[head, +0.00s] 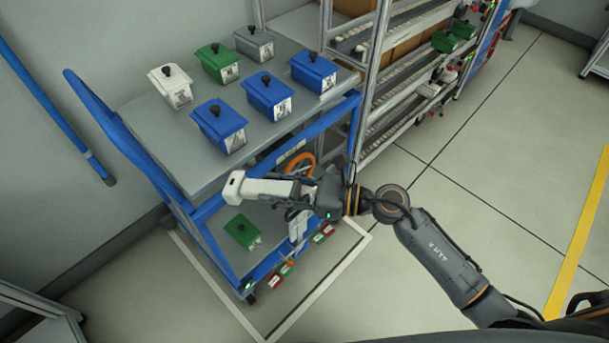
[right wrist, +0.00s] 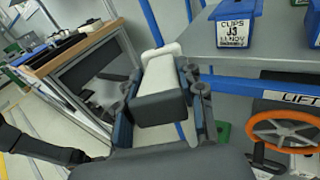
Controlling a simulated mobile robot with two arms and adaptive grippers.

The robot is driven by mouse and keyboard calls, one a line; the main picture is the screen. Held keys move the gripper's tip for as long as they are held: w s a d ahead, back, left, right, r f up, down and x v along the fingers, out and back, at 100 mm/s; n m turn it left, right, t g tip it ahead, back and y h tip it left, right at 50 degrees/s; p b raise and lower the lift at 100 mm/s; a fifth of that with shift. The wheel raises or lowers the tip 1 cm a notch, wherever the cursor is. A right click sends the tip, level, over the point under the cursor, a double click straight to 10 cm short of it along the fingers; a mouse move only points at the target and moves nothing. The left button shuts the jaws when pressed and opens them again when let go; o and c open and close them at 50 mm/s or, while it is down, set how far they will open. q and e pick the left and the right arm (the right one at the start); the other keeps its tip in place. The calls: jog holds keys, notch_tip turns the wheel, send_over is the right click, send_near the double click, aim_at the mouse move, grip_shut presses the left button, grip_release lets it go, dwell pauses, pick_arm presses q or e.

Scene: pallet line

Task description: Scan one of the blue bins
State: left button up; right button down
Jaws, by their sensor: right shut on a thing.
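Three blue bins stand on the top shelf of the cart: a near one (head: 219,125), a middle one (head: 268,95) and a far one (head: 314,72). Each has a dark knob on top and a white label on its front. My right gripper (head: 312,190) is shut on a white and dark handheld scanner (head: 262,187), held beside the cart's front edge, below and in front of the near blue bin. In the right wrist view the scanner (right wrist: 164,85) sits between the fingers, and a blue bin (right wrist: 235,25) shows its label at upper right. My left gripper is not in view.
A white bin (head: 171,87), a green bin (head: 218,63) and a grey bin (head: 254,43) share the cart top (head: 160,133). Another green bin (head: 243,231) is on the lower shelf. An orange handwheel (head: 300,163) is on the cart's front. A roller rack stands behind; floor at right is clear.

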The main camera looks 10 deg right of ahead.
jog(key=w+d+f+m+t+h, duration=0.2)
jog(key=w+d+m+t, duration=0.25)
jog(key=d+t, duration=0.2)
jog(key=x, duration=0.7)
jog(key=shift+w+a+f, duration=0.2)
jog(key=shift+a+f, duration=0.15)
jog(key=shift+f, duration=0.15)
jog(key=shift+w+a+t, duration=0.25)
jog(key=shift+w+a, duration=0.05)
jog(key=shift+a, duration=0.05)
dwell(1.3)
dwell(0.4)
jog(key=r+b+v, duration=0.1)
jog(key=v, duration=0.7)
dwell(0.3)
dwell(0.4)
